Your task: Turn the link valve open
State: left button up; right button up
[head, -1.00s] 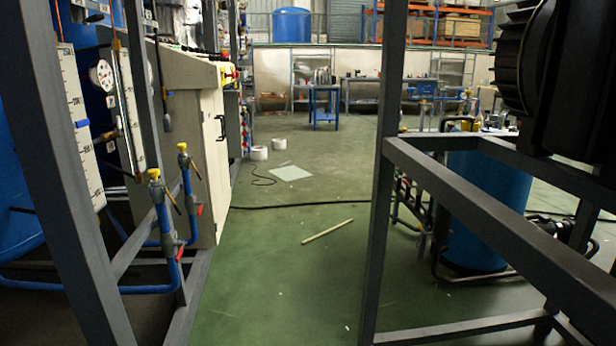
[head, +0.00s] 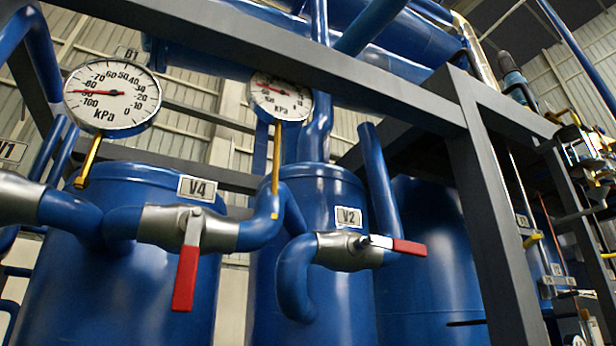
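No valve in view carries the word link, so I cannot tell from the labels which one it is. The valve V4 (head: 188,229) is a silver body on a blue horizontal pipe, and its red handle (head: 186,276) hangs down across the pipe. The valve V2 (head: 345,250) is right of it, with its red handle (head: 408,247) pointing right, roughly along its pipe. A silver fitting (head: 18,199) is cut off at the left edge near a partly visible V1 label (head: 12,151). Neither of my grippers shows.
Two round kPa gauges, a larger one (head: 111,95) and a smaller one (head: 281,97), stand above the valves. Blue tanks (head: 120,255) stand behind the pipes. A dark grey frame beam (head: 300,48) crosses above, and a slanted post (head: 492,200) stands at right.

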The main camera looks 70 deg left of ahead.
aim_at(184, 287)
jog(key=k+u, duration=0.15)
jog(key=u, duration=1.2)
jog(key=i+l+u, duration=0.1)
jog(key=u, duration=0.35)
